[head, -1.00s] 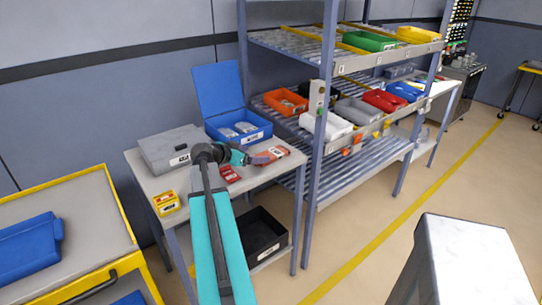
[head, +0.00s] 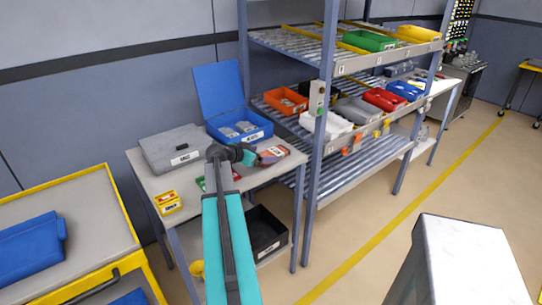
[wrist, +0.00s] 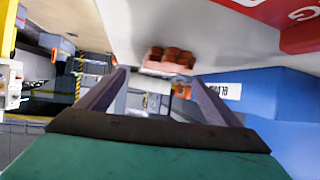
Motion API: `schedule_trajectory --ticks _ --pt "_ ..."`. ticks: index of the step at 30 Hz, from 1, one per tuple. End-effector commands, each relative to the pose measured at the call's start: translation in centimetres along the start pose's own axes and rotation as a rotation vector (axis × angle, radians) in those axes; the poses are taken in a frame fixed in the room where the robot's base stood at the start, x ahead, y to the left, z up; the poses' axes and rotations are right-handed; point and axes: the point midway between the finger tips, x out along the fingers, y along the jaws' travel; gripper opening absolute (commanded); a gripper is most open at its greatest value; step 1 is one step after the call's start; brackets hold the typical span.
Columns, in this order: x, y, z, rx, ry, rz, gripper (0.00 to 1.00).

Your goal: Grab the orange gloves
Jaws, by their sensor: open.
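The orange gloves appear to be the small orange-red item (head: 273,154) lying on the grey worktable, near its right end. In the wrist view, reddish-orange rounded shapes (wrist: 172,57), seemingly the same item, show ahead of and between the fingers. My gripper (head: 256,158) is just left of the item in the head view and partly overlaps it. In the wrist view my gripper (wrist: 160,80) has its two fingers spread, with nothing visible held between them. Whether a finger touches the item cannot be told.
An open blue box (head: 258,136) stands behind; its labelled side (wrist: 275,95) is close at right in the wrist view. A grey case (head: 165,150) and yellow box (head: 168,203) sit left. A shelf post (head: 311,190) stands right. A black bin (head: 266,235) is below.

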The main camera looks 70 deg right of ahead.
Motion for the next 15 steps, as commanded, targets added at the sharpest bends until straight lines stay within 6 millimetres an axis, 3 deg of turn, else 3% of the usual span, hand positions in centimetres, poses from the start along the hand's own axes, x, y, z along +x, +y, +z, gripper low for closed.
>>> schedule_trajectory --ticks 9,15 --pt "3.4 -0.4 0.0 -0.001 0.0 0.003 0.86" --pt "4.5 -0.3 0.2 0.0 0.0 0.001 0.86"
